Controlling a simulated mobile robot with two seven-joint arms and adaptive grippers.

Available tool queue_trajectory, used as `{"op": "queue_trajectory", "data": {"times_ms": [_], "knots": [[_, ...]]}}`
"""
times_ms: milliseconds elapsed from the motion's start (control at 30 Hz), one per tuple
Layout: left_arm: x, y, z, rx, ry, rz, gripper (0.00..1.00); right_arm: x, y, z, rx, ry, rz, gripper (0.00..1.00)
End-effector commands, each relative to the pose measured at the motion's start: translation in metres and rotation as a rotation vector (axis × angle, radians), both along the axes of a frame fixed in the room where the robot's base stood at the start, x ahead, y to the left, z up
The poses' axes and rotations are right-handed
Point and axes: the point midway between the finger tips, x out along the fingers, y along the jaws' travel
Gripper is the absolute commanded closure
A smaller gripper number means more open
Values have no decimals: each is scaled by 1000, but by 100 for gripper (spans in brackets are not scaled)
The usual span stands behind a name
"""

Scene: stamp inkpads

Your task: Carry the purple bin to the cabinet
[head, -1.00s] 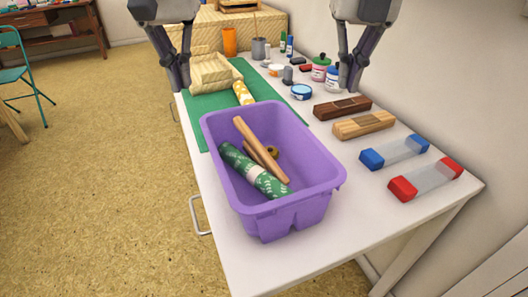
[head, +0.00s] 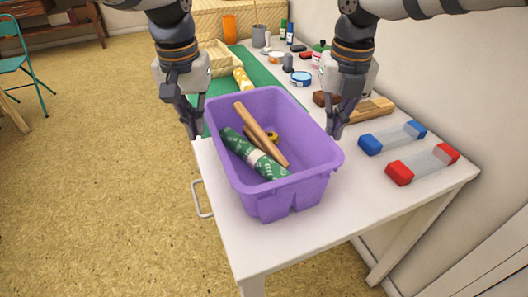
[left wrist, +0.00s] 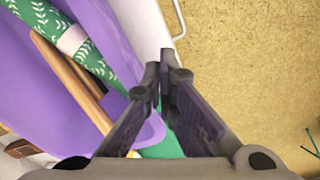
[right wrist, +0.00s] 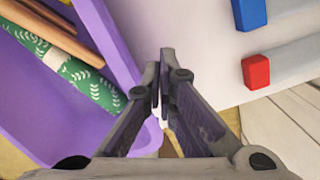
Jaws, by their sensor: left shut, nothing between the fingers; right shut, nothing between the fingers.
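The purple bin (head: 318,172) stands upright at the near end of the white table. My left gripper (head: 194,134) is shut and empty just outside the bin's left wall. My right gripper (head: 334,136) is shut and empty just outside its right wall. The bin also shows on the left of the left wrist view (left wrist: 40,95) and of the right wrist view (right wrist: 75,122). I cannot tell whether either gripper touches it. No cabinet can be clearly identified.
The white table (head: 248,236) has a bare strip at its near edge. A blue-ended block (head: 392,137) and a red-ended block (head: 422,164) lie right of the bin, beyond my right gripper. Jars and a green mat (head: 262,72) are behind. Open floor (head: 110,180) lies left.

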Motion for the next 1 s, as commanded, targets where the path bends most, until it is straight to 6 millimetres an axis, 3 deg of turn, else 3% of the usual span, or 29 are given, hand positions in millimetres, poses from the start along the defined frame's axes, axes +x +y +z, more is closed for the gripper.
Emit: {"op": "queue_trajectory", "data": {"times_ms": [33, 200, 567, 800, 1000], "knots": [[0, 0, -7, 1, 3, 0, 100, 0, 0, -6, -1, 2, 0, 100], [1, -13, -5, 1, -2, -1, 100, 1, 13, -5, 0, -2, 0, 100], [0, -16, -5, 1, -1, -1, 100, 1, 16, -5, 0, -1, 0, 100], [0, -34, -5, -3, 0, -2, 100, 1, 34, -5, 4, -2, 1, 100], [0, -36, -3, -8, -4, -6, 100, 0, 37, -2, 11, -5, 5, 100]]}}
